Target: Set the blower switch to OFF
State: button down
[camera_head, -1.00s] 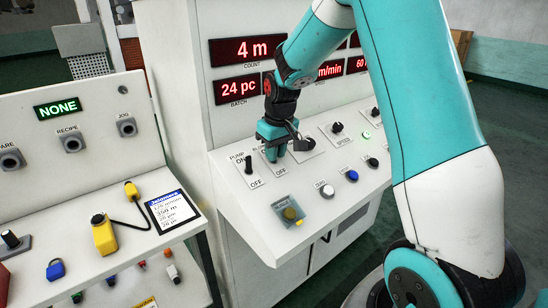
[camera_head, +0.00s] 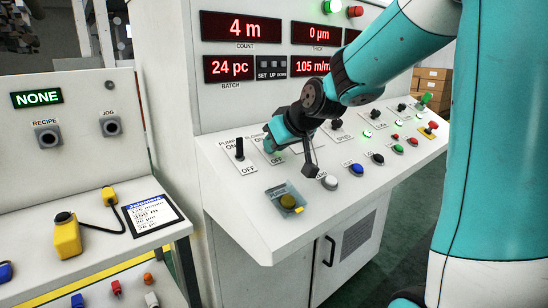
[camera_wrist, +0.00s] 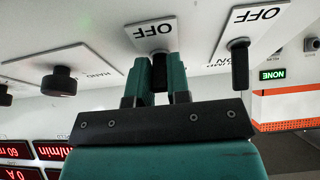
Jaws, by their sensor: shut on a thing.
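The blower switch is a black lever on a white plate marked OFF (camera_wrist: 152,30). In the wrist view the lever (camera_wrist: 159,72) stands between my gripper's teal fingers. My gripper (camera_head: 272,144) is shut on it. In the head view the gripper hides the lever and most of the blower plate (camera_head: 276,160). I cannot tell clearly which setting the lever is at. The pump switch (camera_head: 239,148), a similar black lever, is just left of my gripper in the head view and to the right in the wrist view (camera_wrist: 239,65), apart from the fingers.
On the sloped panel are a black knob (camera_wrist: 60,82), a yellow button under a clear cover (camera_head: 288,201) and several coloured buttons. Red displays (camera_head: 240,27) are above. A side desk with a yellow-and-black device (camera_head: 66,236) and a job card (camera_head: 152,213) stands left.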

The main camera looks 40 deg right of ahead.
jog(key=shift+r, duration=0.1)
dwell(0.3)
jog(key=c, duration=1.1)
grip_release()
jog(key=shift+s, duration=0.1)
jog(key=shift+s+f+p+v, duration=0.1)
jog(key=shift+p+v, duration=2.75)
jog(key=shift+v, duration=1.45)
jog(key=shift+s+f+p+v, duration=0.15)
jog(key=shift+p+v, duration=2.7)
jog(key=shift+v, duration=1.45)
